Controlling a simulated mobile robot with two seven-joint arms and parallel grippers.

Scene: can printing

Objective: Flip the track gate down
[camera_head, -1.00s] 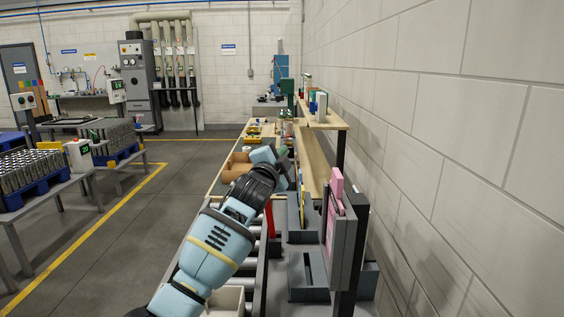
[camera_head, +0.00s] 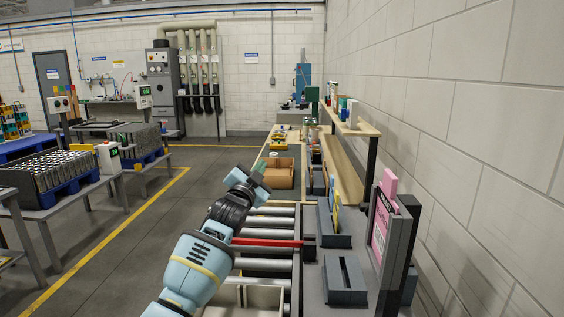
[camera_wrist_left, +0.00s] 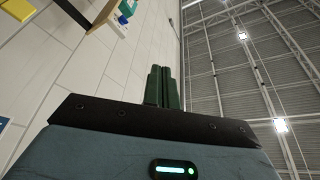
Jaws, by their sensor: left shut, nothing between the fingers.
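The red track gate (camera_head: 268,242) is a bar lying level across the rollers of the conveyor track. Its right end meets a dark mount (camera_head: 309,241) on the track's right side. My left gripper (camera_head: 261,166) is beyond the gate and above the far end of the track, apart from the bar. In the left wrist view its green fingers (camera_wrist_left: 162,88) are pressed together with nothing between them. My right gripper is not in view.
A cardboard box (camera_head: 279,173) sits on the table past the track. Grey slotted holders (camera_head: 344,281) and a pink-fronted panel (camera_head: 381,225) stand right of the track, near the wall. Open floor (camera_head: 130,245) lies to the left.

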